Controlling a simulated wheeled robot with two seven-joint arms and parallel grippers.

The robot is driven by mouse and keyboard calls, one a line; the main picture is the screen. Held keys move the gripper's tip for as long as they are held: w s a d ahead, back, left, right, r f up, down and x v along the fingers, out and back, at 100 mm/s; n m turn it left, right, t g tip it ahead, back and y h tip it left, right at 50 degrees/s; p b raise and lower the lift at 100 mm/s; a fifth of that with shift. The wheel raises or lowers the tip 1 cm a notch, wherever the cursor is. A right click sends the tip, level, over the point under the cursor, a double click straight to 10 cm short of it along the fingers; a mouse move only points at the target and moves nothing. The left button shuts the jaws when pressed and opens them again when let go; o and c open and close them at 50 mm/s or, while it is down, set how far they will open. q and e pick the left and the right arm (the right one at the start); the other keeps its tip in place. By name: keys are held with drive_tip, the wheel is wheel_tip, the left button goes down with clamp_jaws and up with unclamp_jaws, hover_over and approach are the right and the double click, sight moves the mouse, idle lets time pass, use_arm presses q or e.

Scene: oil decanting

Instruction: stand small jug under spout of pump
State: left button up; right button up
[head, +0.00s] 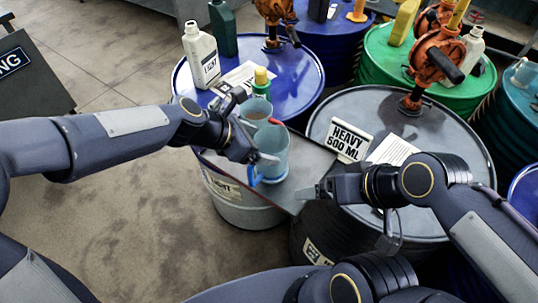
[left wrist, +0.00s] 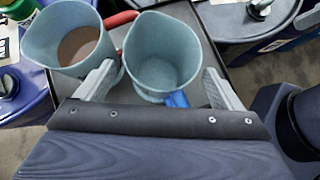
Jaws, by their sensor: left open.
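Two blue-grey jugs stand side by side on a grey shelf (head: 310,160). The blue-handled jug (head: 272,150) looks empty in the left wrist view (left wrist: 160,50). The red-handled jug (head: 254,107) holds brown liquid, seen in the left wrist view (left wrist: 62,35). I cannot tell which is the small one. My left gripper (left wrist: 162,88) is open, its fingers on either side of the blue-handled jug; contact is unclear. My right gripper (head: 318,190) is right of the jugs, its jaws unclear. Orange pumps stand on the blue drum (head: 274,15) and the grey drum (head: 432,60).
A "HEAVY 500 ML" sign (head: 349,141) stands on the grey drum (head: 345,107). A white bottle (head: 201,55) and a yellow-capped green bottle (head: 261,84) stand on the blue drum (head: 302,75). A green drum (head: 376,50) with another pump is behind.

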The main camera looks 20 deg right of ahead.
use_arm(q)
drive_tip(key=x, duration=0.4)
drive_tip(key=c, duration=0.8)
